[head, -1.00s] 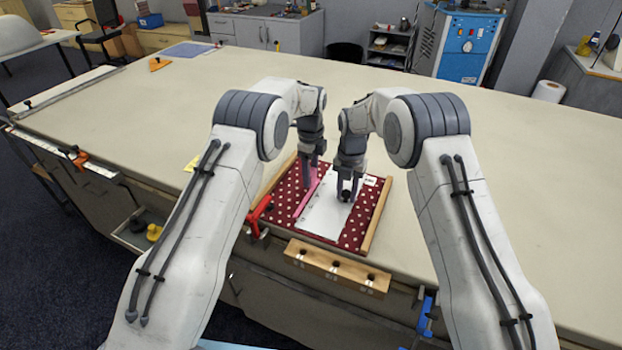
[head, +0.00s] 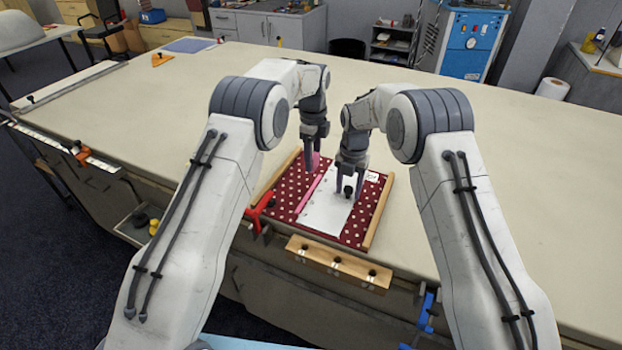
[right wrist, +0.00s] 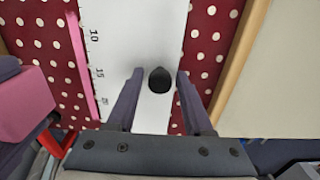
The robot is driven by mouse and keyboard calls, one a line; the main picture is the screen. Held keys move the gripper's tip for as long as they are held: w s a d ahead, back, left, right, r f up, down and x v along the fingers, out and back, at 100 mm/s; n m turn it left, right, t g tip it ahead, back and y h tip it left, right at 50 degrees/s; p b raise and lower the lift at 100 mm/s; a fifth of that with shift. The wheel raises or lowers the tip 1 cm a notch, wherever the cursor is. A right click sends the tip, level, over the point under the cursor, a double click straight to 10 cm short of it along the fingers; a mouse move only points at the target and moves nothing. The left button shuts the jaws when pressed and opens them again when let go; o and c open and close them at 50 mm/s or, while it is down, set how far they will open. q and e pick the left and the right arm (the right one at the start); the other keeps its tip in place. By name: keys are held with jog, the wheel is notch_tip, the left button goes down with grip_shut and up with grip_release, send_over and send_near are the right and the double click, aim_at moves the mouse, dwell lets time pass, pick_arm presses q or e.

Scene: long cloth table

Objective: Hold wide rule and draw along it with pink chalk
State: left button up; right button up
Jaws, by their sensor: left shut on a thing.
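The wide white rule (head: 325,210) lies on red dotted cloth (head: 292,190), with printed numbers and a black knob (right wrist: 160,80). A thick pink line (right wrist: 86,75) runs along its left edge on the cloth. My left gripper (head: 314,150) is shut on the pink chalk (head: 315,161), above the far end of the line; the chalk also shows as a pink block in the right wrist view (right wrist: 25,105), raised off the cloth. My right gripper (right wrist: 160,103) is open, its fingers on either side of the knob with gaps, not touching it.
Wooden strips (head: 377,213) flank the cloth. A red clamp (head: 259,214) sits at its near left. A wooden block with holes (head: 338,262) is at the table's front edge, with a blue clamp (head: 427,310) to its right.

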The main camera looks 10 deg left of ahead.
jog(key=shift+o, duration=0.4)
notch_tip(320, 180, up, 12)
dwell(0.4)
